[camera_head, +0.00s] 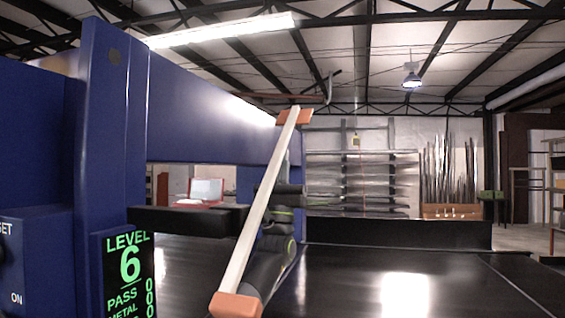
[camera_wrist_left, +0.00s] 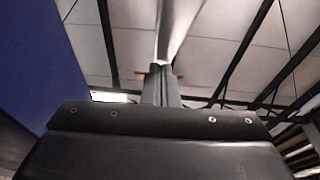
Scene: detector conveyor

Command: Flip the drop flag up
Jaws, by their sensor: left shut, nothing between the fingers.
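A long pale bar (camera_head: 262,210) with orange end blocks stands diagonally in the head view, its upper end leaning right. It looks like the drop flag, but I cannot be sure. My left arm rises behind it and is partly hidden by it. My left gripper (camera_wrist_left: 162,74) is shut and empty in the left wrist view, pointing toward the roof. Small orange patches (camera_wrist_left: 178,74) show beside its fingertips; I cannot tell whether it touches them. My right gripper is not in view.
The blue detector frame (camera_head: 215,110) stands at left, with a green-lettered display (camera_head: 129,270) and control box (camera_head: 35,250). A dark conveyor surface (camera_head: 345,285) lies below at right. Shelving (camera_head: 360,170) is far behind. A laptop-like object (camera_head: 205,191) shows through the opening.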

